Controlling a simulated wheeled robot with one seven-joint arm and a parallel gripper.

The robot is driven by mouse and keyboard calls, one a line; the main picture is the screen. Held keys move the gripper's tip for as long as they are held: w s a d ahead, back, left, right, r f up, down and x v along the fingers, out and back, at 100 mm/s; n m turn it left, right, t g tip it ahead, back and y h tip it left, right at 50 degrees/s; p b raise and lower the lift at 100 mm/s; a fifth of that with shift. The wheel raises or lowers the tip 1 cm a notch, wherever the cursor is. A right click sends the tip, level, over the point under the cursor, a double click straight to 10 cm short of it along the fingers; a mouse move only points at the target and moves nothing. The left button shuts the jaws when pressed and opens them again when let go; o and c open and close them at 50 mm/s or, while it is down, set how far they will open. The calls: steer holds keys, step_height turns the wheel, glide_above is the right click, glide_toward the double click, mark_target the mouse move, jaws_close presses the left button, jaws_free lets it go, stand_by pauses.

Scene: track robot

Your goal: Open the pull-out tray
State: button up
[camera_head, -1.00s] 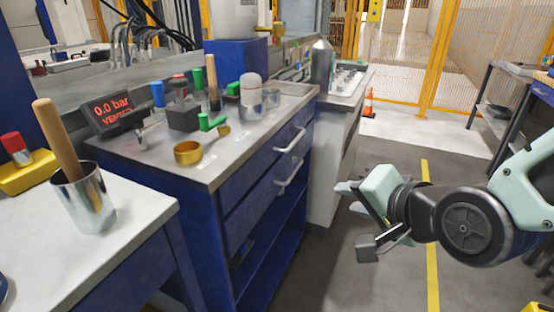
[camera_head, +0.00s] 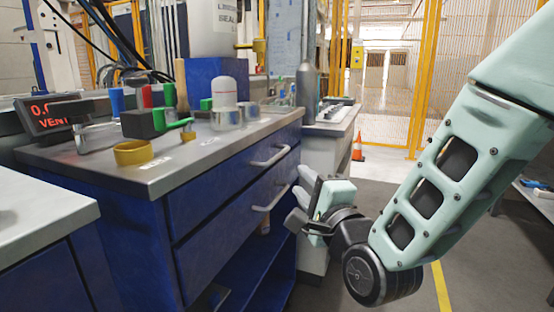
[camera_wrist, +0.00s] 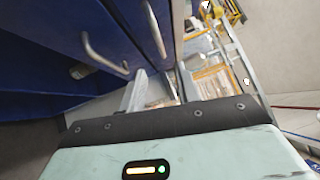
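The blue cabinet (camera_head: 232,190) has two stacked drawer fronts with pale bar handles. The upper handle (camera_head: 271,155) and the lower handle (camera_head: 270,195) are on its front in the head view, and both fronts look shut. I cannot tell which one is the pull-out tray. In the wrist view, the handles (camera_wrist: 100,55) and (camera_wrist: 155,30) show at the upper left. My gripper (camera_head: 300,199) is just right of the lower handle in the head view, its fingers apart and nothing between them. It does not appear to touch a handle.
The grey cabinet top (camera_head: 165,172) holds a yellow ring (camera_head: 133,152), a white-capped jar (camera_head: 223,92) and several tools. A white-topped table (camera_head: 45,215) stands at the left. Below the drawers is an open shelf (camera_head: 250,265). Floor is clear ahead, toward an orange cone (camera_head: 357,148).

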mark_target(278, 156)
steer(key=b+x, duration=0.1)
steer(key=x, duration=1.2)
steer(key=shift+w+a+f, duration=0.1)
jaws_close()
